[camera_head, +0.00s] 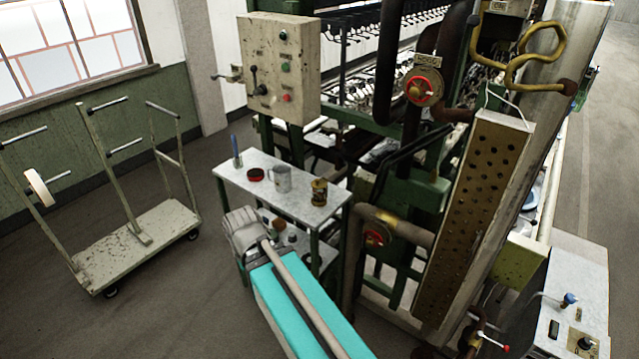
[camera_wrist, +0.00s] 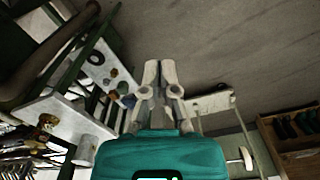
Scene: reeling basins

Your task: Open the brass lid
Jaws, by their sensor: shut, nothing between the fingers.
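I cannot pick out the brass lid for certain. A small brass-coloured can (camera_head: 319,192) stands upright on the white table, and it also shows in the wrist view (camera_wrist: 47,121). Its top is too small to tell whether a lid is on it. My gripper (camera_wrist: 160,70) shows in the wrist view with its fingers together and nothing between them. It points at the floor and open space, apart from the table and touching nothing. In the head view my teal arm reaches in from the bottom, beside the table.
The white table (camera_head: 262,165) also bears a grey mug (camera_head: 281,180), a red dish (camera_head: 255,175) and a blue pen-like thing (camera_head: 236,150). Small items crowd its lower shelf. A cart (camera_head: 140,240) stands left. Machinery with red valves (camera_head: 418,91) and pipes fills the right.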

